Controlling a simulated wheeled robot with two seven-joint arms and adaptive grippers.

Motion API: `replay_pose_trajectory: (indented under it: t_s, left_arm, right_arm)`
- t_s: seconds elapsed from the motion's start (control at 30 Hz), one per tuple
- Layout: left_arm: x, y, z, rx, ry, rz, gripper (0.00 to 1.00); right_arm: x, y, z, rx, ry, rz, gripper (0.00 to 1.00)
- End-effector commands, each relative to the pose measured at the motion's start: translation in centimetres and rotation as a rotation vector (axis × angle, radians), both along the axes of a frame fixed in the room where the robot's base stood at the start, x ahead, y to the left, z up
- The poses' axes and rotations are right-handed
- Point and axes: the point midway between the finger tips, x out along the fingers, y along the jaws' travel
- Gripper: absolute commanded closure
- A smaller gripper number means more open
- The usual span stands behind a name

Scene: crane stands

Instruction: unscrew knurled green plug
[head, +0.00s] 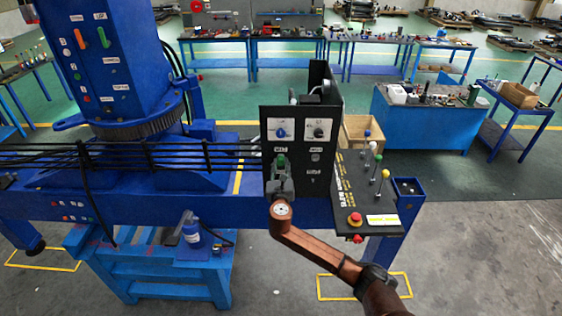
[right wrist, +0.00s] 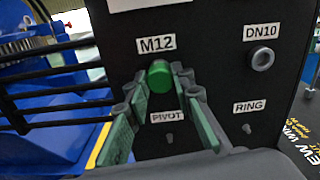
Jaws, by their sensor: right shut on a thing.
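The green plug (head: 281,160) sits on the black panel (head: 296,111), under the M12 label. In the right wrist view the plug (right wrist: 159,75) is a short green cylinder standing out from the panel, with its knurling too small to make out. My right gripper (head: 281,172) is in front of the panel, its fingers pointing at it. In the right wrist view the grey fingertips of my right gripper (right wrist: 158,84) are shut on the plug, one on each side. The green inner finger pads show below it. My left gripper is not in view.
A DN10 fitting (right wrist: 262,58) is right of the plug, with PIVOT and RING labels below. Black hoses (head: 130,156) run left of the panel. A control console (head: 362,205) with coloured-knob levers and a red button stands close right. Blue crane structure fills the left.

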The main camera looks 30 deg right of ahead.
Motion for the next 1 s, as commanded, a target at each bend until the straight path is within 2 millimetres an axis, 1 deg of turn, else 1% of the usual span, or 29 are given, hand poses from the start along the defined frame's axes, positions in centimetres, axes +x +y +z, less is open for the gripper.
replay_pose_trajectory:
  t_s: [0.03, 0.33, 0.37, 0.5, 0.63, 0.7, 0.9, 0.93, 1.0]
  left_arm:
    - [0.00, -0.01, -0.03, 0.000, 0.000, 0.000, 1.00]
    - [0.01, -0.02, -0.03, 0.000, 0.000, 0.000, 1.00]
    - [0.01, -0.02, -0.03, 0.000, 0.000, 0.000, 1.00]
    - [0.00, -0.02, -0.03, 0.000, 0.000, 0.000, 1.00]
    - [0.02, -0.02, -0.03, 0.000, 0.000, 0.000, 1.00]
    - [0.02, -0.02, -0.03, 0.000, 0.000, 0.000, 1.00]
    - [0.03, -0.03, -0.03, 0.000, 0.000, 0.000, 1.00]
    - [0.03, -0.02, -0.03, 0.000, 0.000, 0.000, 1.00]
    - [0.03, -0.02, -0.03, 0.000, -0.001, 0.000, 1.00]
  right_arm:
    - [-0.09, -0.03, -0.50, -0.019, 0.020, -0.001, 1.00]
    - [-0.08, -0.02, -0.52, -0.037, 0.032, -0.001, 1.00]
    - [-0.07, -0.03, -0.48, -0.056, 0.042, -0.001, 1.00]
    - [-0.08, -0.03, -0.43, -0.230, 0.148, 0.000, 1.00]
    - [-0.08, -0.02, -0.46, -0.368, 0.234, 0.000, 1.00]
    - [-0.10, 0.00, -0.50, -0.402, 0.255, 0.000, 1.00]
    - [-0.11, 0.02, -0.55, -0.407, 0.259, 0.001, 1.00]
    - [-0.10, 0.03, -0.55, -0.407, 0.259, 0.001, 0.77]
    - [-0.10, 0.03, -0.52, -0.406, 0.258, 0.001, 0.72]
